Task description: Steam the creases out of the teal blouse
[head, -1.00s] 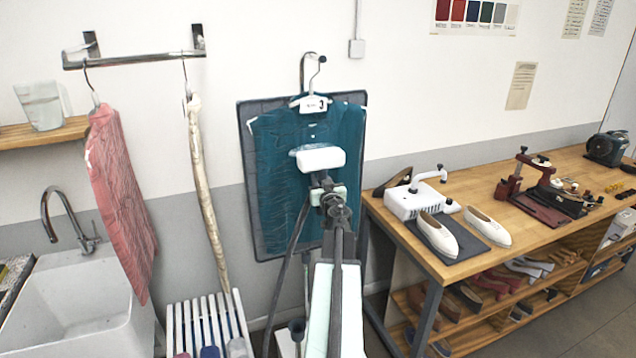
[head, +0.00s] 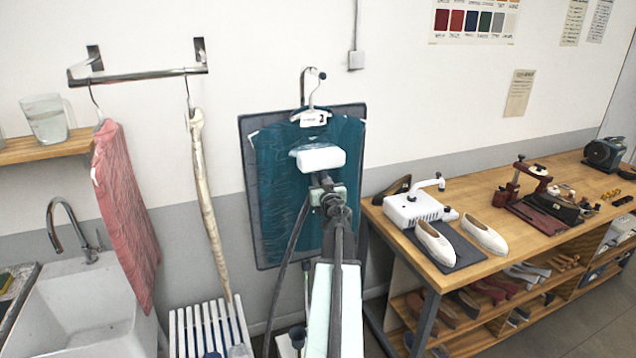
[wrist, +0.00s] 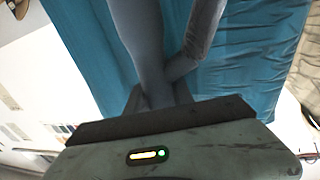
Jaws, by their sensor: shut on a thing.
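The teal blouse (head: 285,200) hangs from a hanger with a white tag, in front of a dark board (head: 248,165) on the wall. Fine crease lines show on its left part; its middle is hidden behind my arm. My gripper (head: 328,192) is shut on the steamer (head: 321,158), whose white head is in front of the blouse's upper chest. I cannot tell whether the head touches the cloth. The blouse also fills the upper part of the wrist view (wrist: 250,60), with soft folds on its right side.
A wooden bench (head: 440,275) with white shoes and machines stands close on the right. A pink garment (head: 125,205) hangs from a rail on the left, above a white sink (head: 85,310). A white slatted rack (head: 205,325) stands low, left of my arm.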

